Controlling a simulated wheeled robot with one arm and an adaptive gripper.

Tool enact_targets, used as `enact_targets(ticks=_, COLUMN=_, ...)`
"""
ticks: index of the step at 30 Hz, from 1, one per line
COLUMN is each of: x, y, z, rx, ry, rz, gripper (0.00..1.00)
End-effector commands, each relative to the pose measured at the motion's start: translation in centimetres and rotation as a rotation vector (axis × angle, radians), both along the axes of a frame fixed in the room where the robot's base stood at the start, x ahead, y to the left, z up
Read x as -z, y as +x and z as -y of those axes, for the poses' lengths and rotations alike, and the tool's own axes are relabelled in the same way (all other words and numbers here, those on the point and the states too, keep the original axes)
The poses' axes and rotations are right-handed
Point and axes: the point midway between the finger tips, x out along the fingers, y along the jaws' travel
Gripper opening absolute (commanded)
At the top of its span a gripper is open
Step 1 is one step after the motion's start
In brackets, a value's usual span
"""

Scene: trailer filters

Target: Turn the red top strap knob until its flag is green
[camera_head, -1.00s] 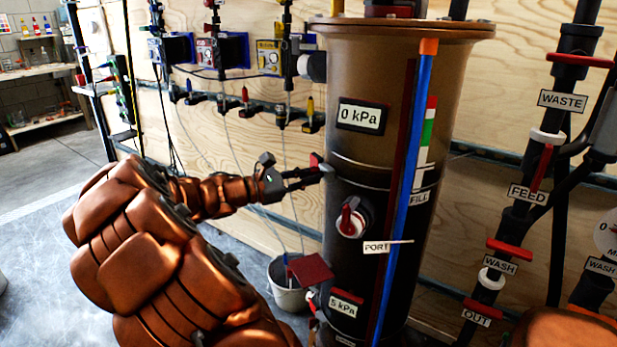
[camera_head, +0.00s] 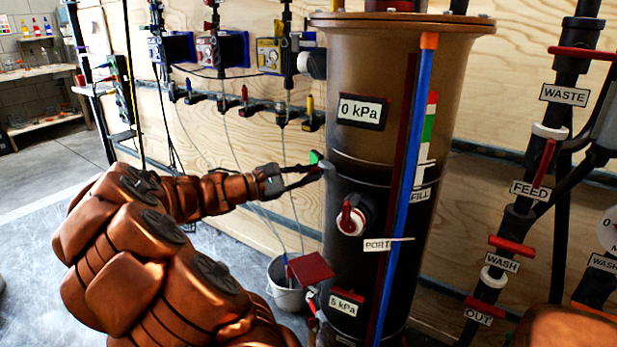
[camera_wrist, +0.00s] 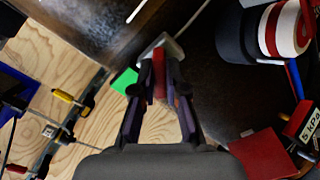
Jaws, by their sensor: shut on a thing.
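The top strap knob shows as a red piece (camera_wrist: 159,68) between the fingertips in the wrist view. It sits at the left side of the tall dark filter vessel (camera_head: 390,140). Its flag (camera_head: 315,157) shows green just above the fingertips in the head view, and the green flag (camera_wrist: 124,80) also shows left of the fingers in the wrist view. My gripper (camera_head: 318,170) is shut on the knob, reaching from the left; the fingers (camera_wrist: 160,90) hide part of it in the wrist view.
A red-handled port valve (camera_head: 351,217) protrudes from the vessel below my gripper. A red plate (camera_head: 311,267) and a grey bucket (camera_head: 287,290) are lower down. Small valves line a rail (camera_head: 262,108) on the wooden wall behind. Pipes with red handles (camera_head: 540,165) stand at the right.

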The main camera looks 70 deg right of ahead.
Motion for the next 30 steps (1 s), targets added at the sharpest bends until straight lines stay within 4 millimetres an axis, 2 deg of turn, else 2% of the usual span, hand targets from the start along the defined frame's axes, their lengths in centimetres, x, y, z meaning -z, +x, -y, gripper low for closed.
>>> enact_targets(ticks=11, x=0.07, y=-0.14, z=-0.05, rx=0.004, ry=-0.104, rz=0.115, gripper=0.00)
enact_targets(ticks=25, x=0.04, y=-0.11, z=-0.05, rx=0.004, ry=-0.115, rz=0.128, gripper=0.00)
enact_targets(ticks=26, x=0.05, y=-0.11, z=-0.05, rx=0.004, ry=-0.115, rz=0.128, gripper=0.13)
enact_targets(ticks=30, x=0.04, y=-0.08, z=-0.04, rx=0.003, ry=-0.115, rz=0.128, gripper=0.28)
